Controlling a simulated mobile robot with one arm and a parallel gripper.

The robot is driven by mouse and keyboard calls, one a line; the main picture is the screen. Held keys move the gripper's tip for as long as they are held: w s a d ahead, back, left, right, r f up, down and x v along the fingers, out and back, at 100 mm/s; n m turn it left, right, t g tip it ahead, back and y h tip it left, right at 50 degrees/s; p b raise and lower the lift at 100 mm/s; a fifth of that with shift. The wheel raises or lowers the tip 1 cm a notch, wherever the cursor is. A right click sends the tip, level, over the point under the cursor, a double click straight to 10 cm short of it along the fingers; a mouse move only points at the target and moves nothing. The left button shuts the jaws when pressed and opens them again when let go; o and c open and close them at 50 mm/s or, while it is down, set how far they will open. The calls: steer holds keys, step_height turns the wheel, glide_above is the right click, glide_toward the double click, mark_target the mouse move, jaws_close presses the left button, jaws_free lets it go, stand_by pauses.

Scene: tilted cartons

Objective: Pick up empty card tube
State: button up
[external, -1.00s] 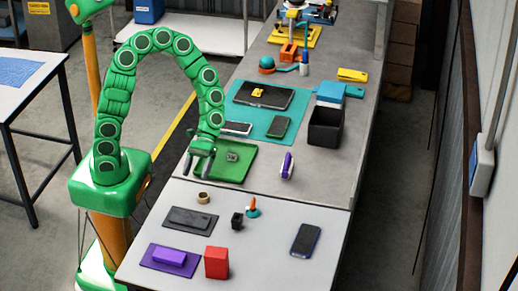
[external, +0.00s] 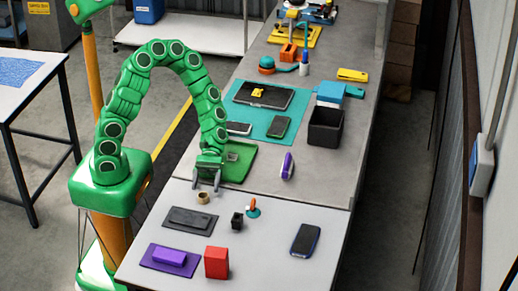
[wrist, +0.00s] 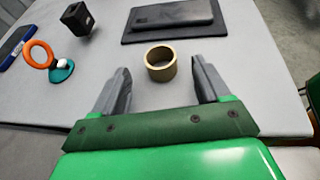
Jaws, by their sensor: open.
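The empty card tube (external: 203,197) is a short tan ring standing upright on the light grey table. In the wrist view the tube (wrist: 160,63) shows its open top, just beyond and between the fingertips. My gripper (external: 206,187) is open and empty, a little above the table behind the tube in the external view. In the wrist view its two grey fingers (wrist: 160,80) are spread wide on either side, apart from the tube.
A dark tablet on a dark mat (wrist: 172,15) lies close beyond the tube. A small black holder (external: 237,220) and a teal stand with an orange ring (wrist: 40,55) are nearby. A red block (external: 216,262) and purple box (external: 169,256) stand toward the front. A green tray (external: 239,163) lies behind.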

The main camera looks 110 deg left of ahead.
mark_target(202, 201)
steer(key=shift+x, duration=2.4)
steer(key=shift+r, duration=0.1)
steer(key=c, duration=1)
